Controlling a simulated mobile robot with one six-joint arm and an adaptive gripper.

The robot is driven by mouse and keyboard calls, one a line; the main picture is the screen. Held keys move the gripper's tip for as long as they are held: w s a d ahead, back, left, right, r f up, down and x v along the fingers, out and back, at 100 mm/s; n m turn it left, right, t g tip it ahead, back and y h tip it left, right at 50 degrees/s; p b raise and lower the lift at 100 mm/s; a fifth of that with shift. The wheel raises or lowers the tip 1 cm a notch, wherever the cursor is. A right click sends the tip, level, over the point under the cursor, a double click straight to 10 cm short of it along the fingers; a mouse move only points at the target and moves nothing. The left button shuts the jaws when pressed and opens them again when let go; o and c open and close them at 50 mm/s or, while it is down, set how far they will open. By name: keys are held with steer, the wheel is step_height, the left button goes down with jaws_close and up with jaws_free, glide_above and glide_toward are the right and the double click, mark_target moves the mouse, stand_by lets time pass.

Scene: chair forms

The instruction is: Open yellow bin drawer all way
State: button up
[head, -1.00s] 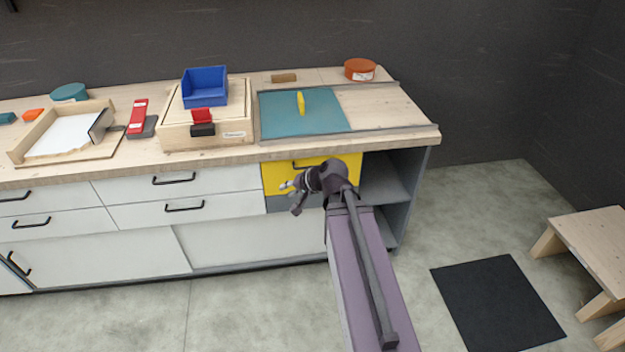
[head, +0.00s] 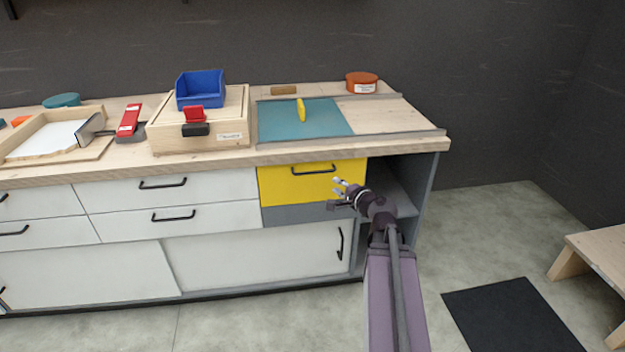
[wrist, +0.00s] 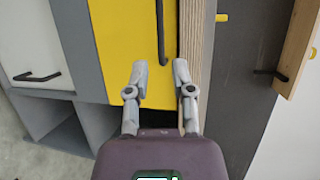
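The yellow bin drawer (head: 290,186) is in the bench front below the worktop and looks shut. Its black bar handle (head: 313,170) runs across its upper part. My gripper (head: 336,193) is in front of the drawer's lower right part, below and right of the handle. In the wrist view the yellow front (wrist: 125,40) is turned on its side, and the handle (wrist: 161,35) stands ahead of the gap between my fingertips. My gripper (wrist: 159,70) is open with nothing between its fingers. The fingertips look apart from the handle.
White drawers (head: 175,195) with black handles are left of the yellow drawer. An open shelf bay (head: 395,190) is at its right. The worktop (head: 350,148) overhangs above. A black mat (head: 510,318) and wooden stool (head: 600,255) stand at the right.

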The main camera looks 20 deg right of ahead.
mark_target(314, 173)
steer(key=shift+w, duration=0.1)
stand_by(0.3)
steer(key=b+x, duration=0.2)
steer(key=x, duration=1.1)
steer(key=shift+w+b, duration=0.3)
steer(key=shift+w, duration=0.05)
jaws_close()
steer(key=shift+a, duration=0.1)
